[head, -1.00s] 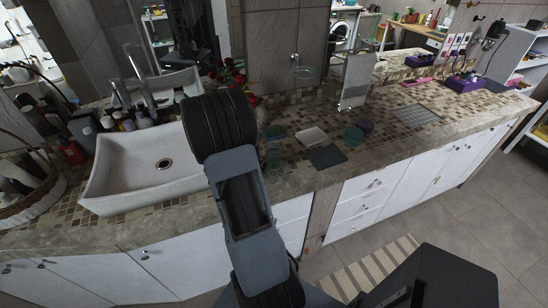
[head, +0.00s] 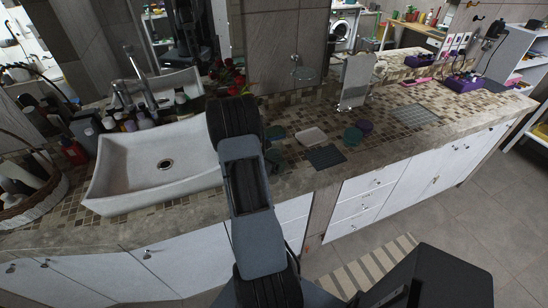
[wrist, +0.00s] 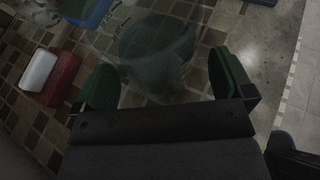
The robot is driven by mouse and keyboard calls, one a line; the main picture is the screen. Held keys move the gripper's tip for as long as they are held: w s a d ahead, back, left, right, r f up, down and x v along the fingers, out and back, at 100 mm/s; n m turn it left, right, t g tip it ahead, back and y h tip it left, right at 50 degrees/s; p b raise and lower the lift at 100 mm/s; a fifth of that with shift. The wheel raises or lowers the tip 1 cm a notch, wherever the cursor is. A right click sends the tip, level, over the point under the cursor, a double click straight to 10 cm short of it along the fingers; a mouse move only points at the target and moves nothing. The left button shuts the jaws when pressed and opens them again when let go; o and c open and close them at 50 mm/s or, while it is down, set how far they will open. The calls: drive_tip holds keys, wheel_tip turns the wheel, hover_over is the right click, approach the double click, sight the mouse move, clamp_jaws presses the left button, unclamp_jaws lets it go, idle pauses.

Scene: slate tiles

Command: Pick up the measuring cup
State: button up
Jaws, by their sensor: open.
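A clear, see-through vessel, apparently the measuring cup (wrist: 158,42), stands on the mosaic counter in the wrist view. Its rim is faint and its markings cannot be read. My gripper (wrist: 166,82) is open, with its two green fingertips spread on either side of the cup's near part. Nothing is clamped between them, and I cannot tell whether either touches the glass.
A red and white object (wrist: 48,78) lies left of the cup, and a blue-edged item (wrist: 88,12) is beyond it. In the head view, a white sink (head: 150,165), a pale dish (head: 311,137), a dark pad (head: 326,157) and a green container (head: 352,135) are on the counter.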

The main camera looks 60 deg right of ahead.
drive_tip(key=c, duration=1.2)
drive_tip(key=shift+o, duration=0.2)
drive_tip(key=shift+d, duration=0.1)
drive_tip(key=shift+r+b, duration=0.4)
drive_tip(key=shift+r, duration=0.45)
drive_tip(key=w+a+r+b, duration=0.1)
drive_tip(key=a+r, duration=1)
drive_tip(key=a, duration=0.3)
drive_tip(key=shift+w+r+b, duration=0.15)
drive_tip(key=shift+w+b, duration=0.15)
drive_tip(key=shift+b, duration=0.1)
